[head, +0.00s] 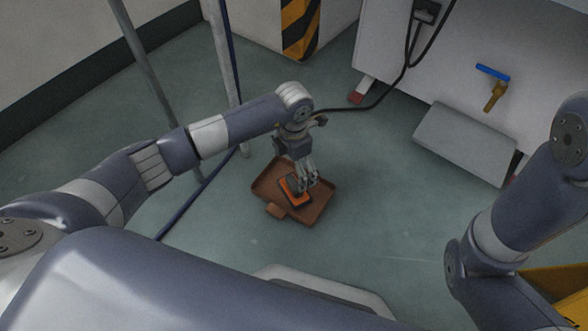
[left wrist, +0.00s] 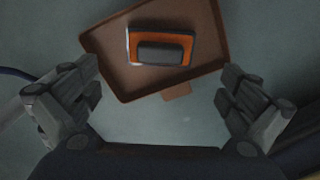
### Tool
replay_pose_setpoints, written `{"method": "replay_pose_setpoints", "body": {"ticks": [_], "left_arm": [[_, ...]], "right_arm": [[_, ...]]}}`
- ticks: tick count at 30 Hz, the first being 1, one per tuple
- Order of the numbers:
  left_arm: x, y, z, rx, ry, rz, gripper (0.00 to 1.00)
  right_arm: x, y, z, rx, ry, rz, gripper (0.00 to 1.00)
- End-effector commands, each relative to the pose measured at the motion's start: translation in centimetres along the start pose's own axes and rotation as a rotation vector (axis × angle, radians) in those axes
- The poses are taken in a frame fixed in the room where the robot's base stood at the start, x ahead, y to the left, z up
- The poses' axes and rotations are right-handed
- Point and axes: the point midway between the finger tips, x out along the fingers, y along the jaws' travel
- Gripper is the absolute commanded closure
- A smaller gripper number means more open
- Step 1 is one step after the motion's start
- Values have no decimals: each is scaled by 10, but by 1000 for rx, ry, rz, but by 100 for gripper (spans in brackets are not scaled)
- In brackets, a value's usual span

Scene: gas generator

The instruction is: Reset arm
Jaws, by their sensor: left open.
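My left arm reaches in from the left in the head view, and its gripper (head: 308,182) points down over a brown tray (head: 318,208) on the floor. In the left wrist view the gripper's (left wrist: 160,98) fingers are spread wide with nothing between them. An orange and black device (head: 295,188) lies in the tray. It also shows in the left wrist view (left wrist: 160,47), beyond the fingertips and apart from them. My right arm shows at the right edge of the head view, but its gripper is out of the picture.
A white cabinet (head: 465,60) with a blue-handled tap (head: 492,73) stands at the back right. A black cable (head: 385,97) runs from it across the floor. Metal poles (head: 222,60) stand at the left. A striped block (head: 300,28) is behind. Floor right of the tray is clear.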

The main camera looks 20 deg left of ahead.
Motion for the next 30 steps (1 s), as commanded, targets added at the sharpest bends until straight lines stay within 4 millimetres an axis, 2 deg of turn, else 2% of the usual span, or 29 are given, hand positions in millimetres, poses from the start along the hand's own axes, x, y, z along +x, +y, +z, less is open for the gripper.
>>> {"method": "replay_pose_setpoints", "body": {"ticks": [1, 4, 20, 22, 23, 26, 29, 30], "left_arm": [[-10, 0, 0, 0, 1, 0, 0], [-15, 0, -1, 0, 2, -1, 0], [-15, 0, 0, 0, 1, -1, 0], [-16, -5, 0, 3, -3, -14, 0], [-16, -10, 1, 6, -8, -28, 0], [-23, -44, 6, 25, -40, -127, 0], [-40, -104, 11, 52, -95, -307, 0], [-52, -132, 13, 63, -122, -395, 0]], "right_arm": [[7, 2, 2, 0, 0, 0, 100], [10, 2, 3, 0, 0, 0, 100], [8, 2, 3, 1, -1, 3, 100], [8, 3, 5, 2, -7, 7, 100], [8, 3, 7, 3, -10, 7, 100], [8, 6, 14, 4, -27, 12, 100], [5, 9, 25, 8, -58, 23, 100], [4, 11, 30, 10, -72, 28, 100]]}}
